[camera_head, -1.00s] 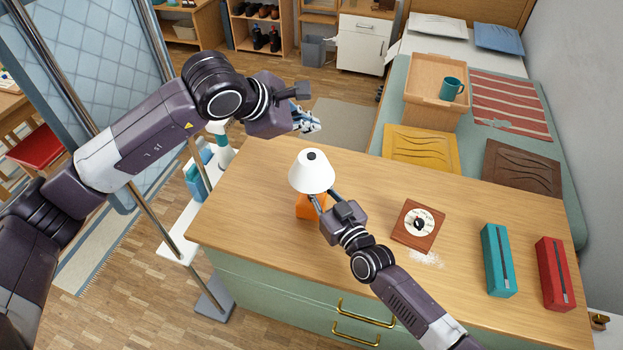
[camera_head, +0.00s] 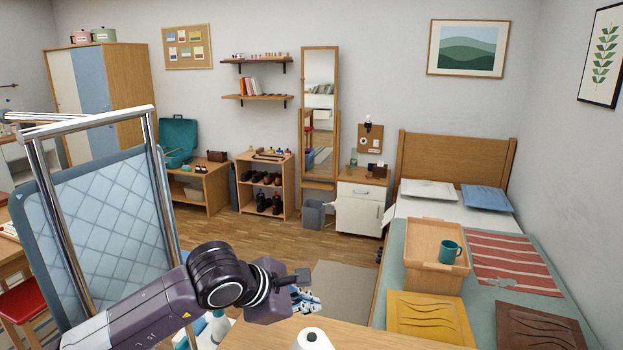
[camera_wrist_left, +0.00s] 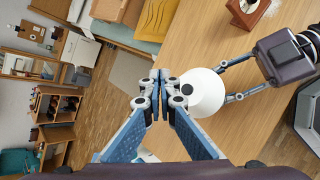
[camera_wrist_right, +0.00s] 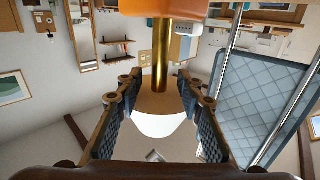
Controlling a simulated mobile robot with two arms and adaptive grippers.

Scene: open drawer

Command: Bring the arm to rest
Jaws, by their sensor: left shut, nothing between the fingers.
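My left gripper (camera_head: 308,299) hangs above the dresser's far left part in the head view. In the left wrist view its fingers (camera_wrist_left: 158,78) are shut together, with nothing between them. The lamp's white shade (camera_wrist_left: 205,92) shows just beyond and right of them there. In the head view only the shade's top (camera_head: 313,340) shows, at the lower edge. My right gripper (camera_wrist_right: 160,88) is outside the head view. In the right wrist view its fingers are apart on both sides of the lamp's brass stem (camera_wrist_right: 162,55), with gaps. The orange lamp base (camera_wrist_right: 165,7) is at the top edge.
The wooden dresser top (camera_head: 370,335) lies at the bottom of the head view. A blue padded screen with metal poles (camera_head: 105,225) stands close to my left arm. The bed with a wooden tray box (camera_head: 432,270) is to the right. Open floor (camera_head: 345,285) lies beyond.

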